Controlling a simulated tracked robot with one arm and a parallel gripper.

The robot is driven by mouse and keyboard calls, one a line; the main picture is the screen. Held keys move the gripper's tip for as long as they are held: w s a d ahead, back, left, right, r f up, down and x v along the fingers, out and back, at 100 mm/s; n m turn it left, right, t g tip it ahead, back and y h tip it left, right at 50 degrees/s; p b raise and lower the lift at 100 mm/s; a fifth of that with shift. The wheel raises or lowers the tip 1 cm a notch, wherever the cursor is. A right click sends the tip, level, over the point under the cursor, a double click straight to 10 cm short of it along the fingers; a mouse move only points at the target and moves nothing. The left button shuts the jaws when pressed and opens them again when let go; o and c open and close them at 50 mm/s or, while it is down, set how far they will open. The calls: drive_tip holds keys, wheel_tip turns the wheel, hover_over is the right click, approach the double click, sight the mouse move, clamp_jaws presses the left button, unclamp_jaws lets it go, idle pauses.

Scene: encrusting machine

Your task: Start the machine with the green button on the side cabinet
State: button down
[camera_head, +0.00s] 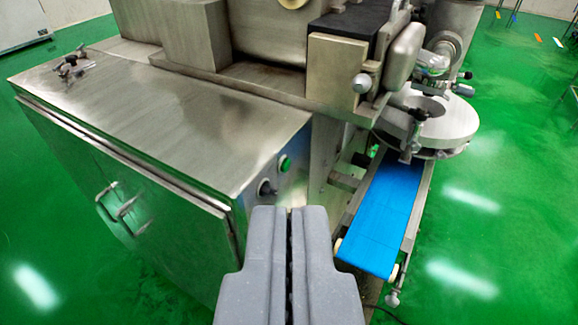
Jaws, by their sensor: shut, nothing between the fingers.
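The green button (285,163) is a small round cap on the right-hand end face of the steel side cabinet (180,110), near its top edge. A dark knob or switch (266,187) sits just left of and below it. My gripper (289,212) is grey and shut, with nothing between its fingers. Its tips appear just below the green button in the picture. The gap in depth between the tips and the button cannot be told, and no contact is visible. The lower part of the cabinet's end face is hidden behind my gripper.
A blue conveyor belt (385,215) runs right of my gripper, below a round steel disc (430,118). The machine body (260,45) rises behind the cabinet. A door handle (120,205) sticks out from the cabinet's front. Green floor (510,210) is clear at right.

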sight(286, 166)
drive_tip(key=shift+w, duration=0.1)
drive_tip(key=w+d+f+n+h+p, duration=0.1)
drive_tip(key=w+d+f+n+p, duration=0.1)
drive_tip(key=w+d+n, duration=0.3)
drive_tip(key=w+d+f+n+h+p, duration=0.1)
drive_tip(key=w+d+f+n+p, duration=0.15)
drive_tip(key=w, duration=0.55)
drive_tip(key=w+d+f+n+h+p, duration=0.1)
drive_tip(key=w+d+f+n+p, duration=0.25)
drive_tip(key=w, duration=0.25)
drive_tip(key=w+f+n+y+p, duration=0.2)
drive_tip(key=w+f+n+y, duration=0.1)
drive_tip(key=f+n, duration=0.5)
drive_tip(key=w+f+n+y+p, duration=0.3)
drive_tip(key=f+n+y, duration=0.1)
drive_tip(key=f+n, duration=0.4)
wheel_tip(286, 166, down, 3)
drive_tip(key=shift+a+r+n+g+p, duration=0.15)
drive_tip(key=shift+a+n+g+p, duration=0.1)
drive_tip(key=shift+n+g+p, duration=0.05)
drive_tip(key=shift+w+a, duration=0.1)
drive_tip(key=w+a+b, duration=0.2)
drive_tip(key=w+a, duration=0.2)
drive_tip(key=a, duration=0.3)
drive_tip(key=shift+w+a, duration=0.15)
drive_tip(key=shift+a, duration=0.05)
